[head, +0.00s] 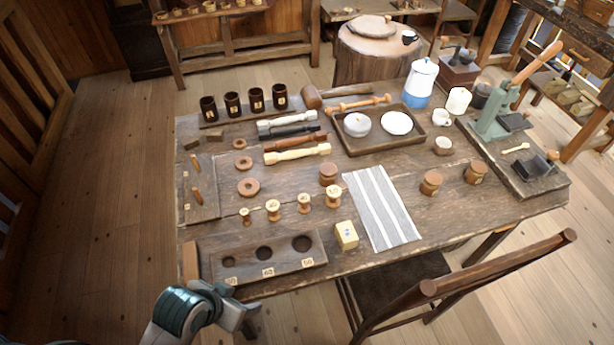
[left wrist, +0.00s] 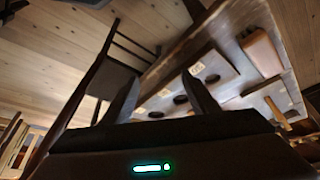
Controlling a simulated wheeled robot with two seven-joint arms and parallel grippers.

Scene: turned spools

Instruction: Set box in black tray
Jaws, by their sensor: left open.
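The small cream-yellow box (head: 346,235) stands near the table's front edge, just left of the striped cloth. A dark tray (head: 431,140) sits at the back middle, with a round white lidded pot and a white dish in it. A smaller black tray-like piece (head: 533,170) lies on the board at the right; I cannot tell which is the black tray. My left gripper (head: 246,318) is open and empty, off the table's front-left edge, left of the box and lower. Its spread fingers (left wrist: 160,98) show in the left wrist view, where I cannot make out the box.
A board with round holes (head: 284,264) lies between my left gripper and the tabletop's middle. Several spools (head: 303,204) stand behind it. A striped cloth (head: 381,208) lies right of the box. A chair (head: 400,285) stands at the front edge. The table's front right is fairly clear.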

